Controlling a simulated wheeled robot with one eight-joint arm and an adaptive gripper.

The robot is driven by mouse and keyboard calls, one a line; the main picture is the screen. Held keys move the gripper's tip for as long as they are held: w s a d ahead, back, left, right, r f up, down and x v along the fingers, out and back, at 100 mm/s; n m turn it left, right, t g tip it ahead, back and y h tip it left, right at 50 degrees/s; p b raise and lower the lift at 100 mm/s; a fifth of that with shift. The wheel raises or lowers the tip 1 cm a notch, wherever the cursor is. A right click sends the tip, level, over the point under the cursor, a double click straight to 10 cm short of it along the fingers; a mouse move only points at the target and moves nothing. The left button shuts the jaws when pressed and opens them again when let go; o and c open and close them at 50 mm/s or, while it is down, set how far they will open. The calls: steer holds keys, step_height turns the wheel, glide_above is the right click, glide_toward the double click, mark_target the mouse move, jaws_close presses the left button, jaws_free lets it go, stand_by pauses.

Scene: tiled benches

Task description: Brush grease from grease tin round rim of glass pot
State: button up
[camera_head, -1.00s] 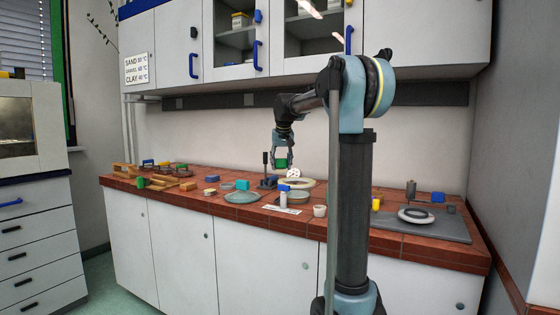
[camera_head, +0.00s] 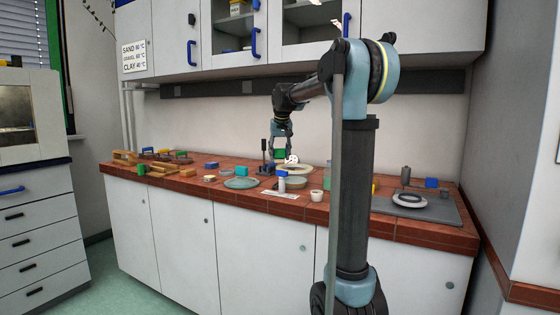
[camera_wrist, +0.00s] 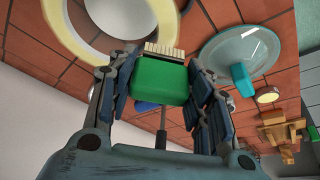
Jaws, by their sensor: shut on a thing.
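My gripper (camera_head: 281,149) is above the back middle of the bench, shut on a green-handled brush (camera_wrist: 160,82). Its pale bristles point away from the gripper in the wrist view and touch nothing that I can make out. The brush also shows as a green block in the head view (camera_head: 280,155). A clear glass dish (camera_wrist: 232,45) lies to the right in the wrist view; whether it belongs to the glass pot I cannot tell. A small round tin with a pale top (camera_wrist: 267,95), possibly the grease tin, lies beyond it, also seen in the head view (camera_head: 209,178).
A cream ring (camera_wrist: 65,40) and a grey-white round vessel (camera_wrist: 122,12) lie near the brush. A teal block (camera_wrist: 241,80) is beside the dish. A white cup (camera_head: 316,195) stands at the front. A grey board (camera_head: 410,212) is at right. Wall cupboards hang above.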

steer(key=shift+a+r, duration=0.2)
steer(key=shift+r, duration=2.45)
